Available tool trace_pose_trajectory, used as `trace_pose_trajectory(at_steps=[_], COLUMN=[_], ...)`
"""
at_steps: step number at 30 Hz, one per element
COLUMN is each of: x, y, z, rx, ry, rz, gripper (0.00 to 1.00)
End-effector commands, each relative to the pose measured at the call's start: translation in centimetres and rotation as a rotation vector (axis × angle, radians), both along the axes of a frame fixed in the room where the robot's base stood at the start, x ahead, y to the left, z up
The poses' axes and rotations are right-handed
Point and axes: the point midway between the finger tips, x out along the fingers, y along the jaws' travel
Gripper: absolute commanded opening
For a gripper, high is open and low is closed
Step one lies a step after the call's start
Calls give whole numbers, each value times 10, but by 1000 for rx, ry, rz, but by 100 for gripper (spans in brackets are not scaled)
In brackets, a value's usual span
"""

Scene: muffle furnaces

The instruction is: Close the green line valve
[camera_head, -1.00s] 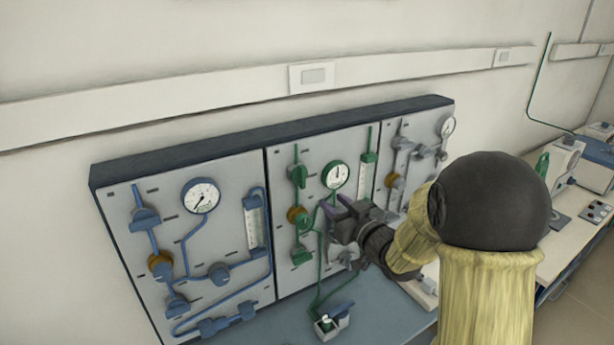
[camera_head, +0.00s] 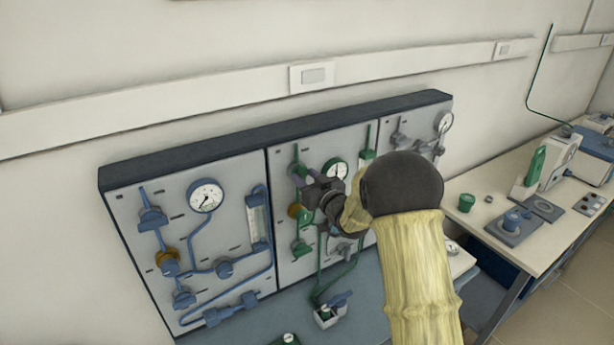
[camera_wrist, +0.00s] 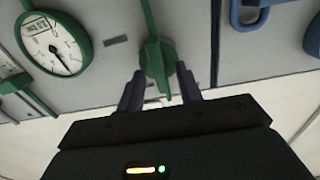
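The green line valve (camera_head: 296,168) is at the upper left of the middle panel, mostly hidden by my gripper in the head view. In the wrist view, its green handle (camera_wrist: 156,60) is below a green pipe, its ridge running roughly in line with the pipe. My gripper (camera_head: 303,176) is at the valve; its two purple fingers (camera_wrist: 159,82) stand apart on either side of the handle. Gaps show beside the lower handle, so the gripper looks open. I cannot tell whether either finger touches the handle.
A green-line gauge (camera_head: 335,170) is close to the right of my gripper; it also shows in the wrist view (camera_wrist: 53,44). The blue-line panel (camera_head: 235,175) is on the left and a grey-line panel (camera_head: 408,128) on the right. A bench (camera_head: 470,215) with devices is farther right.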

Motion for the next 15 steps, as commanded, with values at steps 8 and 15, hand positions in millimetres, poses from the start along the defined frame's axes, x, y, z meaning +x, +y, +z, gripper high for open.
trace_pose_trajectory(at_steps=[8,15], x=[0,0], y=[0,0], z=[0,0], rx=[0,-1], ry=[0,-2], rz=[0,0], gripper=[8,0])
